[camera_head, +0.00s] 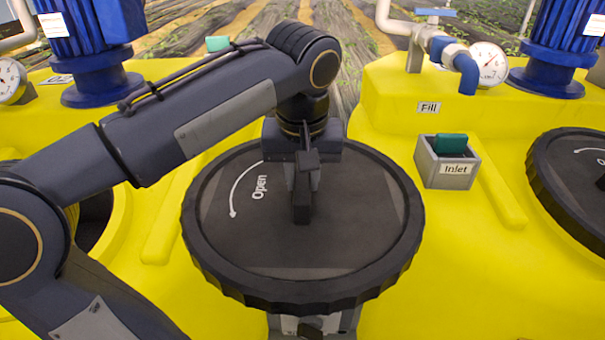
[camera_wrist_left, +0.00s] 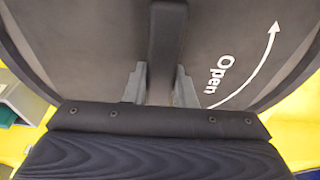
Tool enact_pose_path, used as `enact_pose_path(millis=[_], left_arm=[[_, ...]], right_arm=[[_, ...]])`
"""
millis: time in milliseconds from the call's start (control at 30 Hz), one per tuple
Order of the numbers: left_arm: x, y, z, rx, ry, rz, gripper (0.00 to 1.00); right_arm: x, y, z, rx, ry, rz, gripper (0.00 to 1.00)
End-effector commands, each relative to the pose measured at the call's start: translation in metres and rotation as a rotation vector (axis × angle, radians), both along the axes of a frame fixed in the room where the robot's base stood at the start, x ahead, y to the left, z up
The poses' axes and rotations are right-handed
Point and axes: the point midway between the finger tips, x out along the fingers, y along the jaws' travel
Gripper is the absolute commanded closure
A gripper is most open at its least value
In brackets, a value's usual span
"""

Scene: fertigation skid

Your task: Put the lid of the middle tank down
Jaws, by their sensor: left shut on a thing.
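A large round black lid (camera_head: 350,210) with a ribbed rim and a white "Open" arrow fills the middle of the head view. My left gripper (camera_head: 303,175) is shut on the upright dark handle (camera_head: 301,207) of this lid. In the left wrist view the gripper's fingers (camera_wrist_left: 159,88) stand on both sides of the handle (camera_wrist_left: 165,45), above the lid (camera_wrist_left: 95,40). The lid appears raised over the yellow tank tops. At the left, behind my arm, a dark opening with a yellow rim (camera_head: 121,213) is partly hidden. I cannot tell from the frames which tank is the middle one.
Another black lid (camera_head: 570,170) lies on the right tank, cut by the frame edge. A grey "Inlet" box (camera_head: 450,170) with a green piece stands between the lids. Blue motors (camera_head: 90,50) (camera_head: 560,45), a gauge (camera_head: 488,64) and pipes stand behind.

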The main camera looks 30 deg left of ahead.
Motion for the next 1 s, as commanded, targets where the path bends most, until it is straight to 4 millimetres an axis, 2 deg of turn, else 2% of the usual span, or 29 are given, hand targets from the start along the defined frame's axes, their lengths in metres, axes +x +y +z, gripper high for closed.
enact_pose_path(millis=[67, 100, 267, 533, 667, 767, 1000], left_arm=[[0.000, 0.000, -0.001, 0.000, -0.004, 0.000, 1.00], [0.000, 0.000, -0.003, 0.000, 0.000, 0.000, 0.75], [0.000, 0.000, -0.002, 0.000, 0.000, 0.000, 0.55], [0.000, 0.000, -0.001, 0.000, 0.000, 0.000, 0.55], [0.000, -0.001, 0.007, 0.000, -0.002, 0.000, 0.55], [-0.003, -0.003, 0.022, -0.001, -0.004, -0.001, 0.55], [-0.012, -0.008, 0.075, -0.002, -0.005, -0.001, 0.55]], right_arm=[[0.000, 0.000, -0.002, 0.000, 0.000, 0.000, 0.62], [0.000, 0.000, -0.002, 0.000, 0.000, 0.000, 0.62], [0.000, 0.000, -0.002, 0.000, 0.000, 0.000, 0.62], [0.000, 0.000, -0.001, 0.000, 0.000, 0.000, 0.62], [0.000, 0.000, 0.000, 0.000, 0.000, 0.000, 0.62], [0.000, 0.000, -0.001, 0.000, 0.000, 0.000, 0.62], [0.000, 0.000, 0.002, 0.000, 0.000, 0.000, 0.62]])
